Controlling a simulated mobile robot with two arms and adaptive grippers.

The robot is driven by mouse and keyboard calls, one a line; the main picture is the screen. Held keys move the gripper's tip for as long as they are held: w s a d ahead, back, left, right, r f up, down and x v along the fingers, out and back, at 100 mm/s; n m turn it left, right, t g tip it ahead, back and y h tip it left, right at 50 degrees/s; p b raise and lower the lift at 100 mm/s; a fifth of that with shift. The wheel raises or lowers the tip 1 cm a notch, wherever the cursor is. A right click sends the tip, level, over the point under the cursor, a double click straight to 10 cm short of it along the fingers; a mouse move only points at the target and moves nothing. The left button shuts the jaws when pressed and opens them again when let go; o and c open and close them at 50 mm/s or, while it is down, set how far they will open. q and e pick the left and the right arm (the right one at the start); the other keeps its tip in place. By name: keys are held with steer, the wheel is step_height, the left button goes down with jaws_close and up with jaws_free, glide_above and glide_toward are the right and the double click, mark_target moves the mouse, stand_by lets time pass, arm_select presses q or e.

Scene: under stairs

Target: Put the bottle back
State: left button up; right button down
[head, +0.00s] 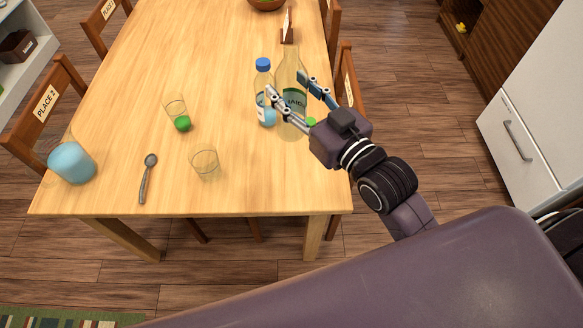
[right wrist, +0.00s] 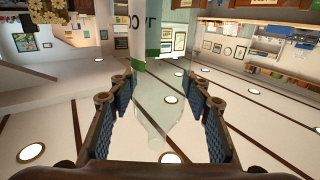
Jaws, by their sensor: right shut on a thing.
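A clear, pale yellow-green bottle (head: 290,66) with a green label stands upright at the right side of the wooden table (head: 190,75). My right gripper (head: 287,84) has its fingers on both sides of this bottle and is shut on it. In the right wrist view the see-through bottle (right wrist: 152,105) lies between the two padded fingers (right wrist: 157,82), with part of its label at the top. Whether its base touches the table is hard to tell. A clear bottle with a blue cap (head: 263,66) stands close on its left. My left gripper is not in view.
A card stand (head: 287,27) and bowl (head: 266,4) are farther back. A white cabinet (head: 530,120) is at right.

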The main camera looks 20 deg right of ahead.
step_height(320, 180, down, 7)
steer(key=shift+f, duration=0.1)
arm_select(q)
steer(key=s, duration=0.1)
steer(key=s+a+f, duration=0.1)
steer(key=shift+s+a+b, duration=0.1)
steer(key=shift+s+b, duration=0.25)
steer(key=shift+b, duration=0.05)
arm_select(e)
step_height(320, 180, down, 12)
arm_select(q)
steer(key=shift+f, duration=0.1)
arm_select(e)
steer(key=shift+f, duration=0.1)
steer(key=shift+f, duration=0.15)
steer(key=c, duration=1)
jaws_free()
steer(key=shift+c, duration=0.2)
